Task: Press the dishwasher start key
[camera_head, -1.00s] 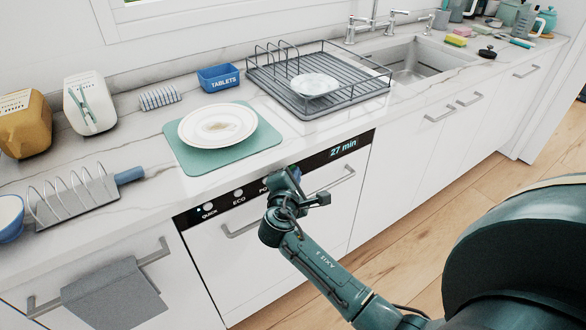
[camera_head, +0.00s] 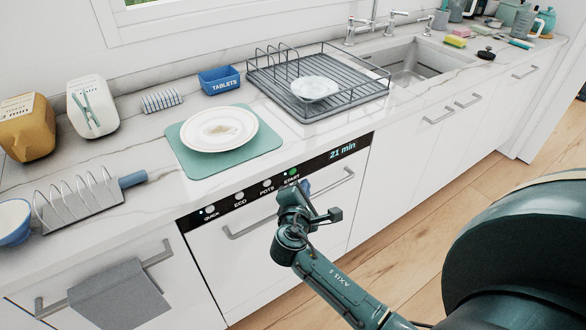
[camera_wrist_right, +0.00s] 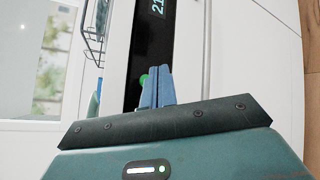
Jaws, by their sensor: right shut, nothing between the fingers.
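The dishwasher (camera_head: 248,245) has a black control strip (camera_head: 222,207) along its top edge. The strip carries QUICK, ECO, POTS and START keys and reads 21 min. The start key (camera_head: 293,171) is green and also shows in the right wrist view (camera_wrist_right: 143,80), beside the fingertips. My right gripper (camera_head: 303,186) is shut and empty, just below and in front of the start key. Its blue fingers (camera_wrist_right: 156,88) are together in the right wrist view. They look apart from the key, but the gap is hard to judge. My left gripper is not in view.
The dishwasher handle (camera_head: 240,233) sticks out below the strip, close to my right gripper. On the counter above are a plate (camera_head: 235,141) on a green mat (camera_head: 200,170), a dish rack (camera_head: 345,98) and a toast rack (camera_head: 75,209). The floor in front is clear.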

